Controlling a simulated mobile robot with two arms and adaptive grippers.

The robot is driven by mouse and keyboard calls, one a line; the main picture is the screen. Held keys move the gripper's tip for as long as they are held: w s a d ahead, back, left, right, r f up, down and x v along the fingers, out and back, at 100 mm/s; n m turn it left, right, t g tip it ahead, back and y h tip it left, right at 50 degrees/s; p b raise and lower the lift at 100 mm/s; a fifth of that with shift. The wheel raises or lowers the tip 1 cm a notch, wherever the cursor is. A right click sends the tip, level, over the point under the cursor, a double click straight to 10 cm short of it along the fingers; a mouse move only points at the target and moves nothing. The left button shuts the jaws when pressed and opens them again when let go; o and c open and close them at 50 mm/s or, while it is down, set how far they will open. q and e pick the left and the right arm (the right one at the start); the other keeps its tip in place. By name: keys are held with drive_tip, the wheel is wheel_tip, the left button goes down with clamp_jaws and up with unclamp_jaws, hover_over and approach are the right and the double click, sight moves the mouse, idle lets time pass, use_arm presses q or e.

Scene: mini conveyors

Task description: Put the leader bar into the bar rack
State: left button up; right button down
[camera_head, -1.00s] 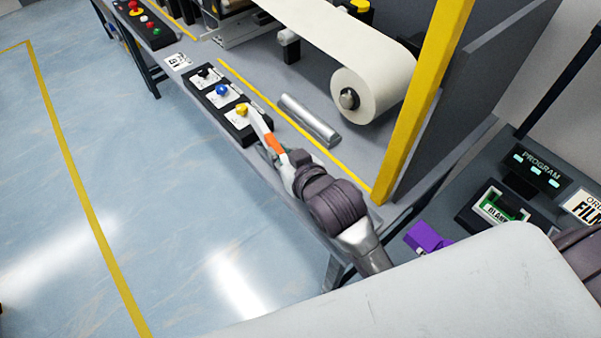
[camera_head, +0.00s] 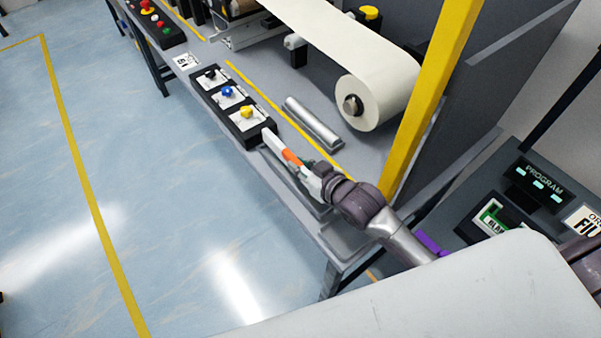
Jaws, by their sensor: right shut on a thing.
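A white bar with an orange band (camera_head: 276,145), which looks like the leader bar, is in my right gripper (camera_head: 308,172). The gripper is shut on it near its lower right end, and its fingers are partly hidden by the wrist. The bar points up and left, with its far end close to the black control strip's right end. A low grey tray-like holder (camera_head: 322,211) lies under the bar and gripper at the table's front edge. It may be the bar rack; I cannot tell whether the bar touches it. My left gripper is out of view.
A silver cylinder (camera_head: 312,122) lies behind the bar. A black strip with black, blue and yellow knobs (camera_head: 238,107) is to its left. A white web roll (camera_head: 378,95) and a yellow post (camera_head: 428,95) stand behind. A program panel (camera_head: 540,178) is at right.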

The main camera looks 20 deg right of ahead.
drive_tip(key=shift+f, duration=1.9)
drive_tip(key=c, duration=1.1)
unclamp_jaws()
drive_tip(key=shift+f, duration=0.15)
drive_tip(key=shift+r, duration=0.2)
drive_tip(key=v, duration=1)
drive_tip(key=shift+s+d+b, duration=0.15)
drive_tip(key=shift+s+b, duration=0.15)
drive_tip(key=shift+s, duration=0.05)
drive_tip(key=shift+s+d+r, duration=0.2)
drive_tip(key=shift+s+r, duration=0.2)
drive_tip(key=shift+s, duration=0.15)
